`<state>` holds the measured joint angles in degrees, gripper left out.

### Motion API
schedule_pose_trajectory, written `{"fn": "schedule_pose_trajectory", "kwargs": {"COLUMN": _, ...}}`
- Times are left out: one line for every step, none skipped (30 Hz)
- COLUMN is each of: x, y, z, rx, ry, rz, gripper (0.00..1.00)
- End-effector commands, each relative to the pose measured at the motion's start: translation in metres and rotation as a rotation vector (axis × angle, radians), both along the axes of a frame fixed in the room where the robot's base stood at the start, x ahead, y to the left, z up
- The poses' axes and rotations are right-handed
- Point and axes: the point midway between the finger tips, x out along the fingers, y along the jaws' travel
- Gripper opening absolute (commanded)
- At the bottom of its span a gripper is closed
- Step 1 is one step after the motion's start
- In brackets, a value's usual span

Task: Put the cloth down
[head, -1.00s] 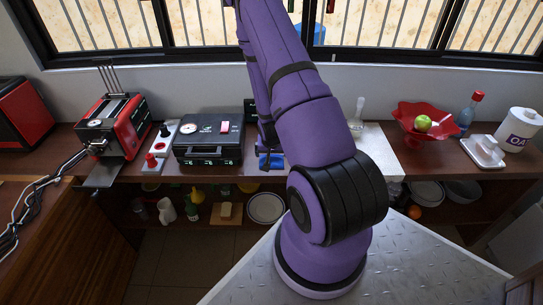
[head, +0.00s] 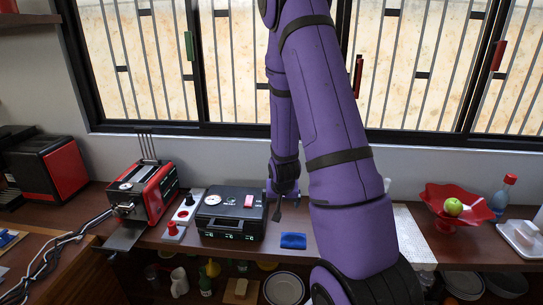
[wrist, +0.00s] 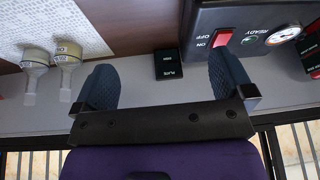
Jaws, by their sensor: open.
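The cloth (head: 293,240) is a small, dark blue folded piece. It lies flat on the brown wooden counter, just right of the black case, in the head view. My gripper (head: 277,212) hangs above and behind the cloth, apart from it and partly hidden by my arm. In the wrist view my gripper (wrist: 165,82) is open, with its two blue-grey fingers wide apart and nothing between them. The cloth does not show in the wrist view.
The black case (head: 230,212) and a red toaster-like machine (head: 150,190) stand left of the cloth. A white textured mat (head: 412,240) and a red bowl (head: 447,220) with a green apple lie to the right. The window wall is close behind.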

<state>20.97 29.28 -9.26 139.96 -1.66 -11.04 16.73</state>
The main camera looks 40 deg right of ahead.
Motion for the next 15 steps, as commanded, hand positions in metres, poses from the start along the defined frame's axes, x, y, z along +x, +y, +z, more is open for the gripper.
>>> {"fn": "schedule_pose_trajectory", "kwargs": {"x": 0.006, "y": 0.009, "z": 0.021, "rx": 0.000, "ry": -0.013, "rz": 0.025, "gripper": 0.99}}
{"fn": "schedule_pose_trajectory", "kwargs": {"x": 0.008, "y": 0.014, "z": 0.031, "rx": 0.002, "ry": -0.015, "rz": 0.040, "gripper": 0.99}}
{"fn": "schedule_pose_trajectory", "kwargs": {"x": 0.010, "y": 0.022, "z": 0.045, "rx": 0.004, "ry": -0.018, "rz": 0.060, "gripper": 0.99}}
{"fn": "schedule_pose_trajectory", "kwargs": {"x": 0.011, "y": 0.028, "z": 0.055, "rx": 0.005, "ry": -0.020, "rz": 0.075, "gripper": 0.99}}
{"fn": "schedule_pose_trajectory", "kwargs": {"x": 0.012, "y": 0.033, "z": 0.066, "rx": 0.006, "ry": -0.023, "rz": 0.090, "gripper": 0.99}}
{"fn": "schedule_pose_trajectory", "kwargs": {"x": 0.012, "y": 0.041, "z": 0.079, "rx": 0.008, "ry": -0.025, "rz": 0.111, "gripper": 0.99}}
{"fn": "schedule_pose_trajectory", "kwargs": {"x": 0.012, "y": 0.047, "z": 0.089, "rx": 0.010, "ry": -0.027, "rz": 0.128, "gripper": 0.99}}
{"fn": "schedule_pose_trajectory", "kwargs": {"x": 0.012, "y": 0.053, "z": 0.099, "rx": 0.011, "ry": -0.029, "rz": 0.143, "gripper": 0.99}}
{"fn": "schedule_pose_trajectory", "kwargs": {"x": 0.010, "y": 0.061, "z": 0.112, "rx": 0.013, "ry": -0.031, "rz": 0.164, "gripper": 0.99}}
{"fn": "schedule_pose_trajectory", "kwargs": {"x": 0.009, "y": 0.067, "z": 0.122, "rx": 0.014, "ry": -0.033, "rz": 0.181, "gripper": 0.99}}
{"fn": "schedule_pose_trajectory", "kwargs": {"x": 0.007, "y": 0.074, "z": 0.131, "rx": 0.014, "ry": -0.034, "rz": 0.196, "gripper": 0.99}}
{"fn": "schedule_pose_trajectory", "kwargs": {"x": 0.005, "y": 0.081, "z": 0.144, "rx": 0.015, "ry": -0.035, "rz": 0.219, "gripper": 0.99}}
{"fn": "schedule_pose_trajectory", "kwargs": {"x": 0.003, "y": 0.088, "z": 0.153, "rx": 0.015, "ry": -0.038, "rz": 0.235, "gripper": 0.99}}
{"fn": "schedule_pose_trajectory", "kwargs": {"x": 0.000, "y": 0.094, "z": 0.163, "rx": 0.016, "ry": -0.040, "rz": 0.251, "gripper": 0.99}}
{"fn": "schedule_pose_trajectory", "kwargs": {"x": -0.004, "y": 0.102, "z": 0.175, "rx": 0.015, "ry": -0.042, "rz": 0.275, "gripper": 0.99}}
